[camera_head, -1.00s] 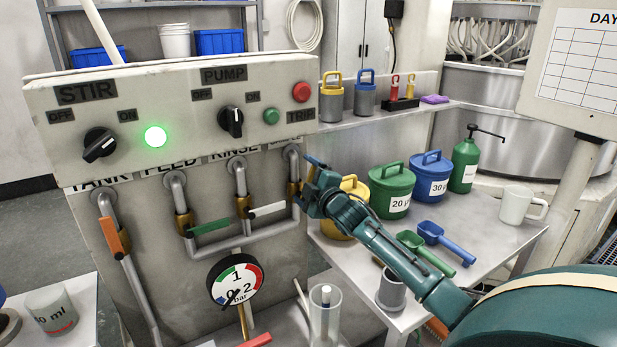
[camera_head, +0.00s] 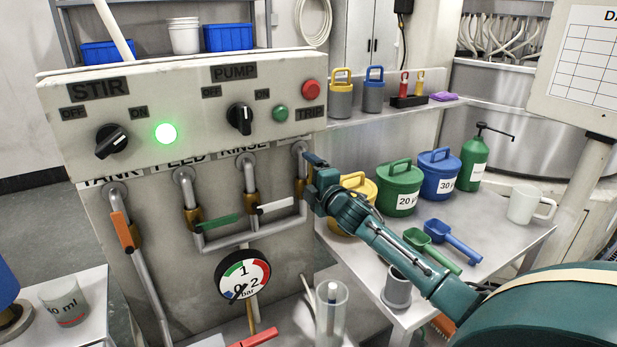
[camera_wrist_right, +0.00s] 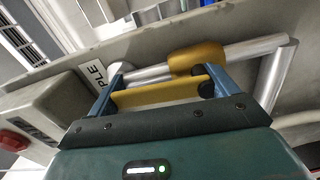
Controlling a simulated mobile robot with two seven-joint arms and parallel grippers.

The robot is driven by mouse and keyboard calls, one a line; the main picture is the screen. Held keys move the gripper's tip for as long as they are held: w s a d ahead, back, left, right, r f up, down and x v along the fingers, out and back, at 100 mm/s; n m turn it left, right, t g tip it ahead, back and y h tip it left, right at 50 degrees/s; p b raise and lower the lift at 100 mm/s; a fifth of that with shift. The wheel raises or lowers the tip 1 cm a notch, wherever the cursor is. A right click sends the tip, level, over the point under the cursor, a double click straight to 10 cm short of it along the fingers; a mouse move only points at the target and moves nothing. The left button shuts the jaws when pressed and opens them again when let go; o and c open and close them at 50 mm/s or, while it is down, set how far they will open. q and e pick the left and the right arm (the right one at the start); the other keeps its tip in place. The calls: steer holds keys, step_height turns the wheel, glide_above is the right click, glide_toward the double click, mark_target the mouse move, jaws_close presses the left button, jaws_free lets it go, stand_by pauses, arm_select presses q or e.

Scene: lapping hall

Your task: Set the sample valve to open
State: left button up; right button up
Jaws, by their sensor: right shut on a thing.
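The sample valve (camera_head: 301,188) is the rightmost brass valve on the panel's row of pipes. Its brass body also shows in the right wrist view (camera_wrist_right: 196,61), beside a label of which "PLE" can be read. My right gripper (camera_head: 317,180) is at this valve, and its hand hides most of the valve in the head view. In the right wrist view its two blue fingers (camera_wrist_right: 160,88) are at either end of a yellow handle (camera_wrist_right: 155,94), and the gripper is shut on it. The handle runs roughly along the pipe there. My left gripper is not in view.
To the left are valves with a white handle (camera_head: 276,206), a green handle (camera_head: 222,221) and an orange handle (camera_head: 121,231). A pressure gauge (camera_head: 242,277) sits below. A side table (camera_head: 480,267) with lidded tubs and scoops stands under my right arm.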

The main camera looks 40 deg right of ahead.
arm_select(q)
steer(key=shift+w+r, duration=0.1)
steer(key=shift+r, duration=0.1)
arm_select(e)
steer(key=o, duration=1.2)
steer(key=shift+o, duration=0.2)
steer(key=shift+s+f, duration=0.1)
steer(key=shift+s, duration=0.35)
arm_select(q)
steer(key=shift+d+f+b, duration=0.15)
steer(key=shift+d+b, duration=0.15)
steer(key=shift+b, duration=0.45)
arm_select(e)
steer(key=s+a, duration=0.1)
steer(key=s, duration=1.1)
steer(key=shift+a, duration=0.25)
steer(key=shift+s, duration=0.1)
